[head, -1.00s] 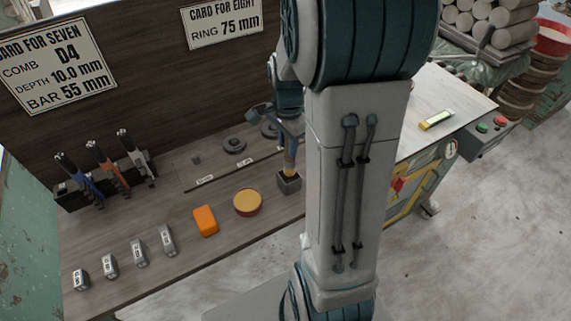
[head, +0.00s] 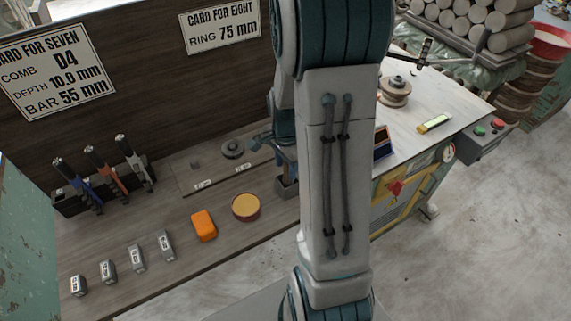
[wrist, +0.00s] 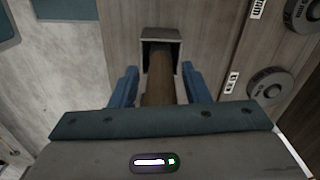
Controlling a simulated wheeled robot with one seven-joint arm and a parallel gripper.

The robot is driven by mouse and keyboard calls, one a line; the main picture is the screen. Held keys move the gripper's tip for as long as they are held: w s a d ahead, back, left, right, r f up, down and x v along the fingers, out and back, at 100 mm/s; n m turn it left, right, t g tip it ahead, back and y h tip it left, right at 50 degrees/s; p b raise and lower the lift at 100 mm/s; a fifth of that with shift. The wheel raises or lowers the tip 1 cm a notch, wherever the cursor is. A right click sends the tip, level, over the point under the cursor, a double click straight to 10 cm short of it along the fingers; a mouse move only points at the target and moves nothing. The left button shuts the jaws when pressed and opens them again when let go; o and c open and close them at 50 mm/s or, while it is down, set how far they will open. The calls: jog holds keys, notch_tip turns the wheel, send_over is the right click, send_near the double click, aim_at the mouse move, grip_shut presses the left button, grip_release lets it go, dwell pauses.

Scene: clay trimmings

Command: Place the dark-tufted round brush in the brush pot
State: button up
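The brush pot (head: 286,189) is a small dark square holder on the wooden bench, partly hidden by my arm in the head view. In the wrist view, the pot (wrist: 160,34) lies just beyond my fingertips. The round brush (wrist: 159,80) shows there as a brown shaft running between my fingers to the pot's dark opening. Its tuft is hidden. My gripper (wrist: 158,85) has its blue fingers on both sides of the shaft, with narrow gaps, so it looks open. In the head view, my gripper (head: 284,155) is low over the pot, partly behind my arm.
An orange block (head: 204,225) and a round yellow-topped tin (head: 246,206) lie left of the pot. Several grey tagged blocks (head: 137,258) line the front edge. A tool rack (head: 100,190) stands at the left. Dark rings (head: 232,149) lie behind on a board.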

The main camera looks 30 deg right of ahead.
jog(key=shift+r, duration=0.15)
notch_tip(320, 180, up, 12)
jog(key=shift+f, duration=0.2)
jog(key=shift+a+r, duration=0.1)
jog(key=shift+r, duration=0.15)
jog(key=s+a+r+n+t, duration=0.3)
jog(key=s+a+n, duration=0.8)
jog(key=n, duration=0.5)
jog(key=shift+s+a+r, duration=0.25)
jog(key=shift+s+r, duration=0.15)
jog(key=shift+s, duration=0.4)
